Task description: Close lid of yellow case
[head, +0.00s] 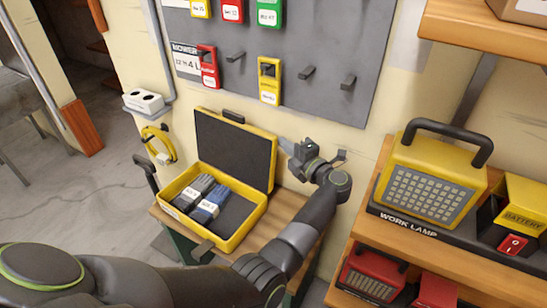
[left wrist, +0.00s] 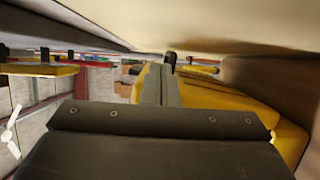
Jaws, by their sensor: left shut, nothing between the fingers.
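The yellow case (head: 236,240) lies open on a small wooden table in the head view. Its lid (head: 235,150) stands up at the back, yellow-rimmed with a dark lining. Two packs of gloves, one grey (head: 195,190) and one blue (head: 211,204), lie inside. My left gripper (head: 288,146) is shut and empty beside the lid's upper right corner; I cannot tell if it touches. In the left wrist view the shut fingers (left wrist: 160,85) point ahead, with a yellow surface close on the right. My right gripper is not in view.
A grey pegboard (head: 330,60) with hanging tagged items is on the wall behind. A yellow cable coil (head: 158,145) hangs left of the case.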

